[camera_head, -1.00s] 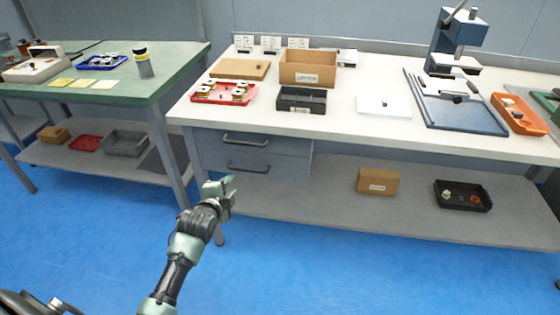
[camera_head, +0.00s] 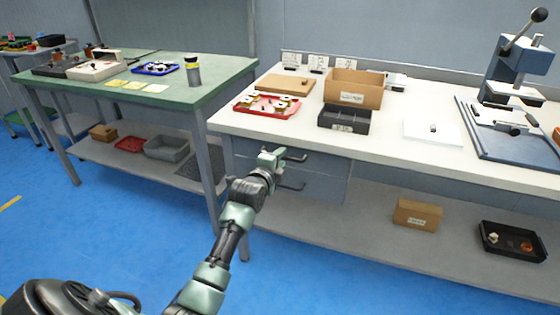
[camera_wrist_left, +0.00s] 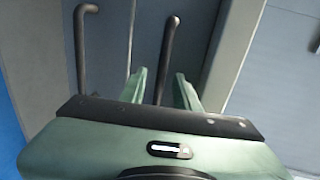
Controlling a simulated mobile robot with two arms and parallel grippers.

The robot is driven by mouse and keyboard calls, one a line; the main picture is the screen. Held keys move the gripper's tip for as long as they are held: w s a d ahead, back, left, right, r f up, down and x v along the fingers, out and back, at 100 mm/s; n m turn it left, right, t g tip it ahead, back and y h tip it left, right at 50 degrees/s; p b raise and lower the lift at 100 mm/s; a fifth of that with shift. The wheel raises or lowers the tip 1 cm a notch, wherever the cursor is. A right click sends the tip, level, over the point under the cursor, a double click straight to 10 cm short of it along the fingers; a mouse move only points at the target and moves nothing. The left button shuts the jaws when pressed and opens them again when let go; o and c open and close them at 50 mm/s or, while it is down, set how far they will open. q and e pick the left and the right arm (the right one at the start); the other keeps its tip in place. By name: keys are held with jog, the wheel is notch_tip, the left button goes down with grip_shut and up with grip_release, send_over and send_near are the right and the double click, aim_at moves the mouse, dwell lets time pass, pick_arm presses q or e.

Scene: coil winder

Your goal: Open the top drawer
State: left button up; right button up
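The grey top drawer (camera_head: 326,167) is under the left end of the white bench, its front flush with the cabinet. Its bar handle (camera_head: 296,158) is partly hidden by my left gripper (camera_head: 279,153), which is right in front of it. In the left wrist view the top handle (camera_wrist_left: 168,50) runs down between the two green fingertips of my left gripper (camera_wrist_left: 162,88). The fingers are apart, one on each side of the bar; I cannot tell whether they touch it. My right gripper is in neither view.
A lower drawer handle (camera_head: 293,186) is just below; it also shows in the left wrist view (camera_wrist_left: 82,45). The white bench top (camera_head: 390,150) overhangs the drawers. A bench leg (camera_head: 231,190) stands left of them. A green table (camera_head: 215,80) is further left.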

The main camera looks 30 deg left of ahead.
pick_arm(q)
grip_shut()
dwell(1.4)
